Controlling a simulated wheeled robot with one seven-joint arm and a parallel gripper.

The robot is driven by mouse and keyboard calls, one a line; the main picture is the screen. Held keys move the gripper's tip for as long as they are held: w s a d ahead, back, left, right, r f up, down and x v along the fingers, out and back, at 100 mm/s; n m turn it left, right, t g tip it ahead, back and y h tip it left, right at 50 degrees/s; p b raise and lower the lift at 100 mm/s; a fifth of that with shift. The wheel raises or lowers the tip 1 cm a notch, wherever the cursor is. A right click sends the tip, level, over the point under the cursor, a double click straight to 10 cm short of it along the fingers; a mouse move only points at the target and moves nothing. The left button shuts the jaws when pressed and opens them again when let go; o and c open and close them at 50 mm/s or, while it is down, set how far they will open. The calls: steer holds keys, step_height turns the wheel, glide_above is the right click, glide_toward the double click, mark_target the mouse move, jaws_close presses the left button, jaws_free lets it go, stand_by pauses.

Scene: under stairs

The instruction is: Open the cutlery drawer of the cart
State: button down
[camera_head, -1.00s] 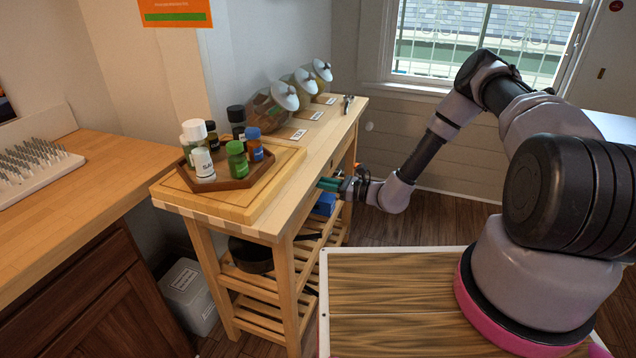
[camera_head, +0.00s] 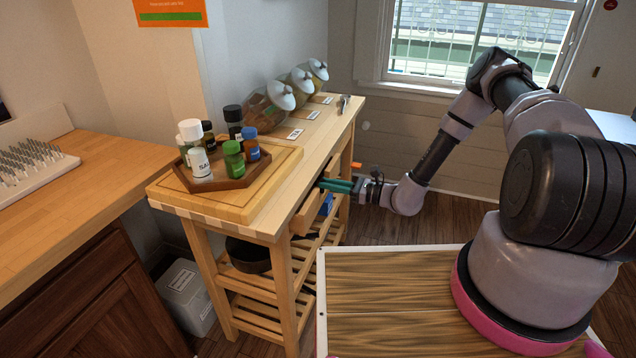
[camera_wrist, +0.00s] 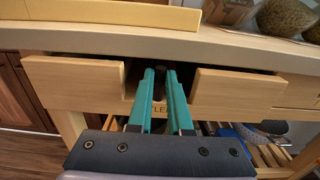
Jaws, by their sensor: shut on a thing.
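The wooden cart (camera_head: 240,215) has a pale drawer (camera_head: 307,212) under its top, standing partly out. In the wrist view the drawer front (camera_wrist: 85,82) has a notch in its middle, with a dark gap behind its upper edge. My gripper (camera_head: 324,185) has its green fingers at this notch. In the wrist view my gripper (camera_wrist: 161,72) is shut on the drawer front, fingers close together. A label below the notch is mostly hidden by the fingers; only a few letters show. The drawer's contents are not visible.
A second drawer front (camera_wrist: 300,92) is at the right in the wrist view. On the cart top are a board with a tray of bottles (camera_head: 212,172) and several jars (camera_head: 268,104). A blue item (camera_head: 326,204) sits below the drawer.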

steer(key=v, duration=1.9)
steer(key=shift+d, duration=0.35)
steer(key=shift+s, duration=0.1)
steer(key=c, duration=0.8)
jaws_free()
steer(key=shift+c, duration=0.2)
steer(key=v, duration=1)
steer(key=shift+d, duration=0.35)
steer(key=shift+s, duration=0.15)
steer(key=shift+r, duration=0.1)
